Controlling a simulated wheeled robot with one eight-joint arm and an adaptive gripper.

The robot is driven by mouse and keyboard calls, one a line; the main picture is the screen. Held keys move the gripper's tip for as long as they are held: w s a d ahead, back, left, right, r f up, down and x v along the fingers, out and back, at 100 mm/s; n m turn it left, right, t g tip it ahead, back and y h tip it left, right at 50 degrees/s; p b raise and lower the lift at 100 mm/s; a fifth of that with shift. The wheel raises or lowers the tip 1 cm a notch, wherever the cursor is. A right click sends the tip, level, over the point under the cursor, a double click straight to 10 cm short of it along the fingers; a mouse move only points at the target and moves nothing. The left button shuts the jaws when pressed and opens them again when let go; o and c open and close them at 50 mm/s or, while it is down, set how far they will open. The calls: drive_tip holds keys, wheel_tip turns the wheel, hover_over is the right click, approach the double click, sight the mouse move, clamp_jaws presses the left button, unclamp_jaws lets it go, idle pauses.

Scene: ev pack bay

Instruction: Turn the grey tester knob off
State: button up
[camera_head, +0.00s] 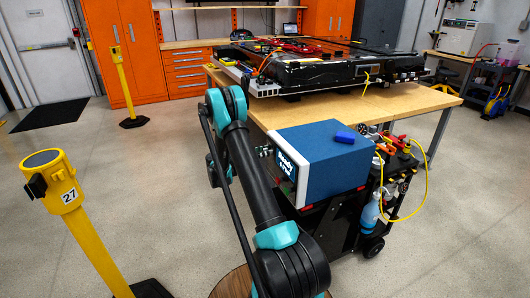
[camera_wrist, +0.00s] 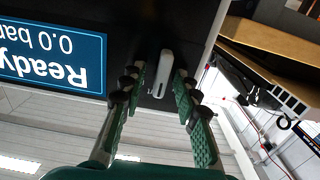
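The tester is a blue box (camera_head: 325,160) with a white-edged front, standing on a black cart. Its lit screen reads "Ready" and "0.0 bar", upside down in the wrist view (camera_wrist: 52,55). The grey knob (camera_wrist: 164,72) is a light, elongated handle on the tester's black front panel, beside the screen. My gripper (camera_wrist: 155,84) is open, with one green-padded finger on each side of the knob. Gaps show between the knob and both fingers. In the head view my arm hides most of the gripper, and I cannot make out the knob there.
A wooden workbench (camera_head: 420,103) carrying a large black battery pack (camera_head: 335,68) stands behind the tester. A blue object (camera_head: 345,137) lies on the tester. A yellow cable (camera_head: 425,185) hangs by the cart. A yellow post (camera_head: 85,225) stands at left; open floor lies between.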

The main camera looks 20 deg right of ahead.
clamp_jaws()
drive_tip(key=shift+n, duration=0.4)
drive_tip(key=n, duration=0.3)
drive_tip(key=shift+w+n, duration=0.25)
drive_tip(key=shift+n, duration=0.05)
drive_tip(key=shift+w+f+n, duration=0.1)
drive_tip(key=shift+n, duration=1)
drive_tip(key=shift+w+f+n, duration=0.1)
drive_tip(key=shift+n, duration=1)
unclamp_jaws()
